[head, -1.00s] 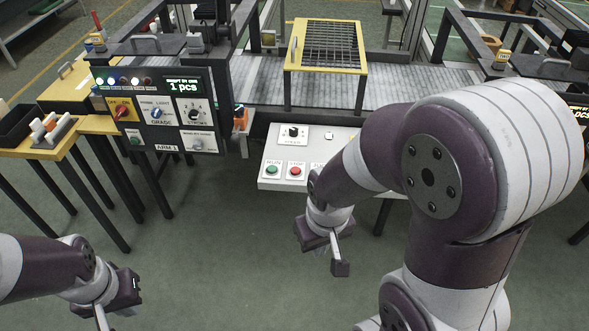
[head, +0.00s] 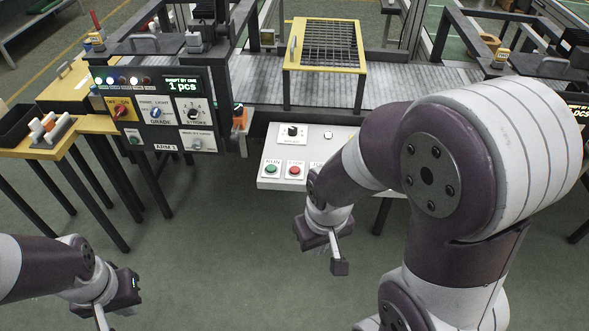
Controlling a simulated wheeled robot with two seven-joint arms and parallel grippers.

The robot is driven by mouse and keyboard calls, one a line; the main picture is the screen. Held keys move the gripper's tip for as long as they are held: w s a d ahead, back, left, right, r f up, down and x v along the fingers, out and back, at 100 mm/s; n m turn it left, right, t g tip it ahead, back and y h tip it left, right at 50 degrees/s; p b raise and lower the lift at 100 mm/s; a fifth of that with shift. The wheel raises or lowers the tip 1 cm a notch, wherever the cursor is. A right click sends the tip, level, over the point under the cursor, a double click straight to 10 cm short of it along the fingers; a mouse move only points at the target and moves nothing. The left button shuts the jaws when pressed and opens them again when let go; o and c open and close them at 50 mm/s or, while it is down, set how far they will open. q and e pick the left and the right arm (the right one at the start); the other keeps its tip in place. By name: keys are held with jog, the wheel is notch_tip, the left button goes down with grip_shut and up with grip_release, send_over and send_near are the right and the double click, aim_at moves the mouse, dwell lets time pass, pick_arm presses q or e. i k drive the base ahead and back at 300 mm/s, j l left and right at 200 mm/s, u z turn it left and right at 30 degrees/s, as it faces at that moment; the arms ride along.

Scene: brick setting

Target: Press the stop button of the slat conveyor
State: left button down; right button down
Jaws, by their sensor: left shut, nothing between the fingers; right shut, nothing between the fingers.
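The slat conveyor (head: 255,80) runs across the back, with a white sloped control panel (head: 273,150) at its front. A red button (head: 294,170), labelled STOP a second ago, sits near the panel's lower edge. A green button (head: 271,169) is just left of it. My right gripper (head: 339,267) is shut and empty, pointing down in front of the panel, below and right of the red button and apart from it. My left gripper (head: 103,318) is at the bottom left, shut, its tips cut off by the frame edge. My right arm hides the panel's right part.
A black control box (head: 158,128) with knobs and a display stands left of the panel. A yellow table (head: 60,148) with a black bin (head: 15,127) is at far left. A yellow-framed mesh guard (head: 327,44) stands over the conveyor. The floor in front is clear.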

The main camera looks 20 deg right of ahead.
aim_at(294, 171)
jog(key=i+j+z, duration=0.35)
jog(key=i, duration=0.2)
jog(key=i+j+z, duration=0.3)
jog(key=i, duration=0.2)
jog(key=i+j+z, duration=0.35)
jog(key=i+j, duration=0.1)
jog(key=j, duration=0.1)
